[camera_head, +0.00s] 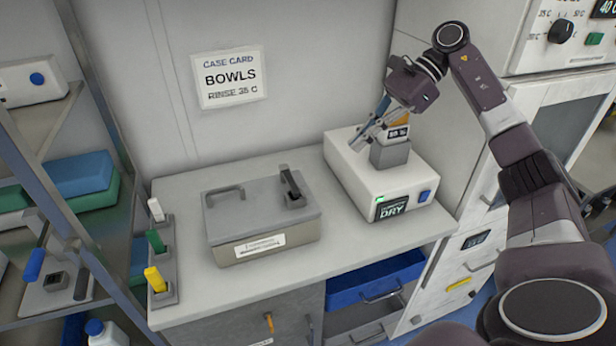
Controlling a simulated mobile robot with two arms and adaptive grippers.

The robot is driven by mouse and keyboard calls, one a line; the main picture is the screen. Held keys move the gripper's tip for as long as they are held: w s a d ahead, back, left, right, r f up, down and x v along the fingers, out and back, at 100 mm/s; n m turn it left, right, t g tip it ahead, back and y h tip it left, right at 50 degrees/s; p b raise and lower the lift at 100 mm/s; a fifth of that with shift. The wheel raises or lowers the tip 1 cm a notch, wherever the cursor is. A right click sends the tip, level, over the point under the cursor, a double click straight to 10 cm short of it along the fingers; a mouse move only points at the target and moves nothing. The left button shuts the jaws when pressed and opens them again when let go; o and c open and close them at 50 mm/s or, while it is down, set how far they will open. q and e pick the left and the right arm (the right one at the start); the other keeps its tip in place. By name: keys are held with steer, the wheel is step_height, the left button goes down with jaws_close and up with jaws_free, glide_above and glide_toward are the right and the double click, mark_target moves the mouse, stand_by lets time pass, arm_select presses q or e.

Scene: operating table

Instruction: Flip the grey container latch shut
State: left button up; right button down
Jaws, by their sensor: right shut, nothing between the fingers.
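The grey container (222,228) stands on the worktop left of centre, with its lid down and a bar handle at the lid's left. Its dark latch (291,184) is at the right part of the lid, with the lever standing up and leaning slightly left from its base. My right gripper (360,142) is shut and empty. It appears over the white dryer, up and to the right of the latch and apart from it. My left gripper is out of view.
The white dryer (350,180) marked DRY carries a grey block (389,154) close by my right gripper. White, green and yellow handled items stand in a rack (166,262) at the left edge. A blue drawer (378,280) is open below. The worktop's front (215,288) is clear.

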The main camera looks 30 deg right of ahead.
steer(key=p, duration=0.5)
glide_toward(290, 185)
steer(key=f, duration=0.1)
steer(key=a+f, duration=0.1)
steer(key=f, duration=0.3)
steer(key=shift+s+a+f, duration=0.1)
steer(key=shift+a+f, duration=0.05)
steer(key=shift+a, duration=0.1)
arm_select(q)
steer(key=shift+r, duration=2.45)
arm_select(e)
steer(key=shift+a+f, duration=0.2)
steer(key=shift+a, duration=0.4)
steer(key=shift+w, duration=0.2)
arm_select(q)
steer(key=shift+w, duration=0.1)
